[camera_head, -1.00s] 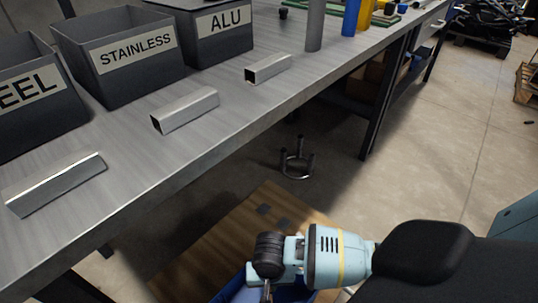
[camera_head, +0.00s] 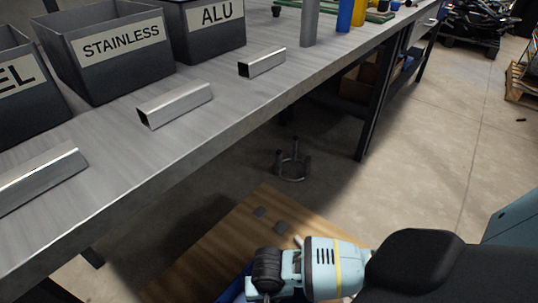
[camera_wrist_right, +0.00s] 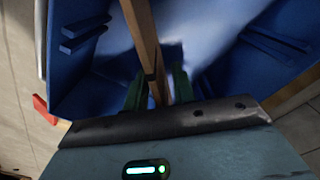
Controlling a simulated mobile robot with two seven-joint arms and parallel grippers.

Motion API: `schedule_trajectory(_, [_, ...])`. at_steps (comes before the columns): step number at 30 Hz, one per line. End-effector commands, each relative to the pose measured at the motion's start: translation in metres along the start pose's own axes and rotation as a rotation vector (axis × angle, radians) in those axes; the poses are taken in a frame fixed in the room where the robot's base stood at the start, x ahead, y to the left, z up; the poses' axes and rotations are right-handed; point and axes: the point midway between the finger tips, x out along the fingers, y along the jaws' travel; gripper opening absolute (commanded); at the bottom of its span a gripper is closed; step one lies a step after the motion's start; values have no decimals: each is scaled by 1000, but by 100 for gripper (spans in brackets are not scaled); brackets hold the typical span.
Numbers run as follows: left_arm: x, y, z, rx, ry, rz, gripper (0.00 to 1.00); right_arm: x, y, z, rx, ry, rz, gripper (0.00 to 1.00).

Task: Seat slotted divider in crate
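The blue crate (camera_wrist_right: 85,65) fills much of the right wrist view, with ribs on its inner walls. A thin light-brown wooden divider (camera_wrist_right: 143,35) stands edge-on over the crate, running down between the fingers of my right gripper (camera_wrist_right: 159,88). The dark green fingers sit close on either side of the divider and appear shut on it. Its lower end and the slot fit are hidden. In the head view, only a small blue part of the crate (camera_head: 232,285) shows at the bottom, beside my right wrist. My left gripper is not in view.
A metal workbench (camera_head: 215,125) crosses the left, bearing dark bins, including the STAINLESS bin (camera_head: 95,75), and square tubes (camera_head: 175,104). A wooden board (camera_head: 225,235) lies below the bench edge. A metal stand (camera_head: 292,165) is on the floor.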

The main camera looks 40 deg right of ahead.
Motion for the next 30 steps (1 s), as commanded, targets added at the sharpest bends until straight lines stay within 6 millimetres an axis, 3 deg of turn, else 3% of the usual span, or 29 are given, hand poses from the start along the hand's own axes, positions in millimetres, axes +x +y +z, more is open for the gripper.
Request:
schedule_trajectory(11, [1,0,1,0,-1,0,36,-4,0,-1,0,2,0,26])
schedule_trajectory(24, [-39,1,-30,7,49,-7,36,-89,-1,-1,1,3,-4,26])
schedule_trajectory(30, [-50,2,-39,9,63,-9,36,-115,-1,0,1,1,-3,26])
